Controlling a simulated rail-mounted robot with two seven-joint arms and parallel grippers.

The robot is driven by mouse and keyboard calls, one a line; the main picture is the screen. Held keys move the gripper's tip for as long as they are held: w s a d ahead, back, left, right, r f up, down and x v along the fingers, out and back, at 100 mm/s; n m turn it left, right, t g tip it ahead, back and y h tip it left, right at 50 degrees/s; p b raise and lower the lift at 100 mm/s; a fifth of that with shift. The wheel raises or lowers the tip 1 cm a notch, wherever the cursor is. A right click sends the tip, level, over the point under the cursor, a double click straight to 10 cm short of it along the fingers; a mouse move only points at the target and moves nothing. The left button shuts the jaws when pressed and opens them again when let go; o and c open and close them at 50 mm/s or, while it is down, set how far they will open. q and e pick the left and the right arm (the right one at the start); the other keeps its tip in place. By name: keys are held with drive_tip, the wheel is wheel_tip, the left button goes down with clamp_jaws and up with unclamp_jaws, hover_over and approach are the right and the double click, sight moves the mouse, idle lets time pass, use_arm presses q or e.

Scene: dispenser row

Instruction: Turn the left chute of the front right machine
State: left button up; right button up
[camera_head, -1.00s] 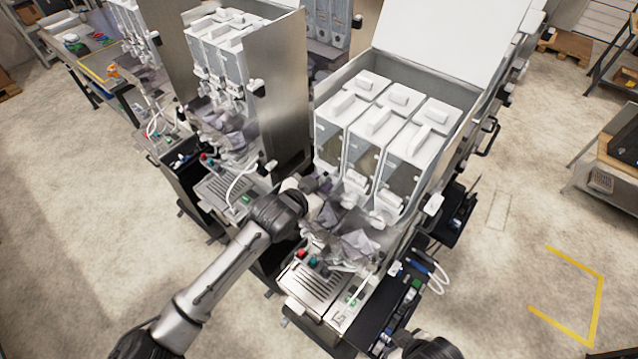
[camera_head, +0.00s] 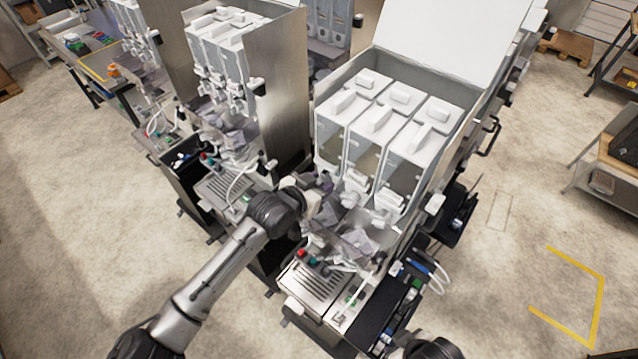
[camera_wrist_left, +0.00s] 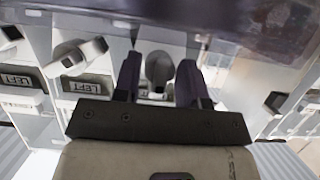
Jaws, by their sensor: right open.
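The front right machine (camera_head: 338,117) has three white canisters side by side, with white chutes below them. My left arm reaches to the left side of this machine, and my left gripper (camera_head: 322,190) is at its leftmost canister's outlet, partly hidden by the wrist.
Two other chutes labelled LEFT (camera_wrist_left: 85,84) show at the left of the wrist view. A second machine (camera_head: 225,50) with a steel side panel stands close to the left. Below are a drip grate (camera_head: 318,285) and coloured buttons. Open floor lies on the right.

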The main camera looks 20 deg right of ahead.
use_arm(q)
drive_tip(key=b+v, duration=0.3)
drive_tip(key=v, duration=1)
drive_tip(key=shift+a, duration=0.4)
drive_tip(key=shift+s+r, duration=0.1)
drive_tip(key=shift+r, duration=0.05)
